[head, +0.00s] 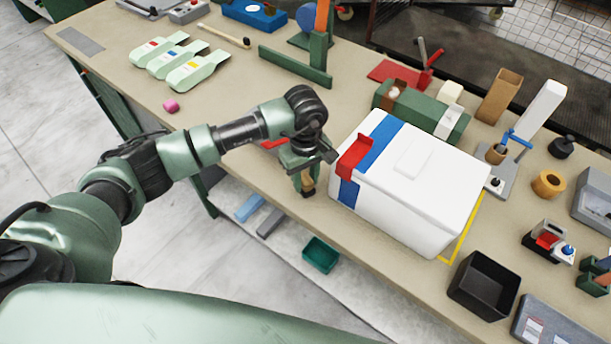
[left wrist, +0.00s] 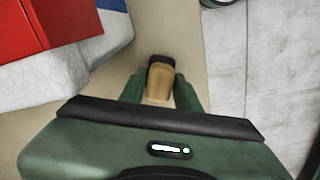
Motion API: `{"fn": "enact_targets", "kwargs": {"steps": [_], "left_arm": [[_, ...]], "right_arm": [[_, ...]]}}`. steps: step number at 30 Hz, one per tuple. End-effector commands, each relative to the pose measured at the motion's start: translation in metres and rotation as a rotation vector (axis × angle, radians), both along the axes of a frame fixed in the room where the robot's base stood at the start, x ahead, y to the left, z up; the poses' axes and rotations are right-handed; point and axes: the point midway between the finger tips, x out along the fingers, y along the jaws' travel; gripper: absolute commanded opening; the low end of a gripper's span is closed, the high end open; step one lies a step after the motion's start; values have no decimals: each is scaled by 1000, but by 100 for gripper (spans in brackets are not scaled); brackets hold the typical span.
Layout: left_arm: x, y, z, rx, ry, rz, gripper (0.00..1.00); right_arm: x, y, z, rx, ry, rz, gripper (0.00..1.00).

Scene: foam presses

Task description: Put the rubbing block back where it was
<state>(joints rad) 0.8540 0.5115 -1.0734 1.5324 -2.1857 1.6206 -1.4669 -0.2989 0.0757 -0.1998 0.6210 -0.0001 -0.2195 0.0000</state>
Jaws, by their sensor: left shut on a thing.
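My left gripper (head: 303,178) is shut on a small tan block with a dark end, which I take to be the rubbing block (head: 307,187). It is over the front edge strip of the bench (head: 228,106), just left of the white foam box. In the left wrist view the block (left wrist: 161,78) sits between my two green fingers, its dark end pointing away. I cannot tell whether it touches the bench top. My right gripper is not in view.
A white box (head: 443,190) with a blue band and red clamp (head: 354,156) stands close to the right of my gripper. A black bin (head: 484,286) stands at the front right. Pale green bottle shapes (head: 170,62) lie at the back left. The bench around a pink piece (head: 171,106) is mostly clear.

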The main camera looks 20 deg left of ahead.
Motion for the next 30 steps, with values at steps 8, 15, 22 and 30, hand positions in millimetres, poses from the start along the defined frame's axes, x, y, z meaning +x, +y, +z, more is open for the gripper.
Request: {"fn": "enact_targets", "kwargs": {"steps": [8, 15, 22, 30], "left_arm": [[0, 0, -4, 0, 0, 0, 35], [0, 0, -3, 0, 0, 0, 54], [0, 0, 2, -1, 1, 0, 54], [2, 0, 45, 0, -8, -1, 54]], "right_arm": [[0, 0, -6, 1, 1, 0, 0], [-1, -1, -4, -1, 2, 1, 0], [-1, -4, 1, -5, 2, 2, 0], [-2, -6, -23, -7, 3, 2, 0]]}}
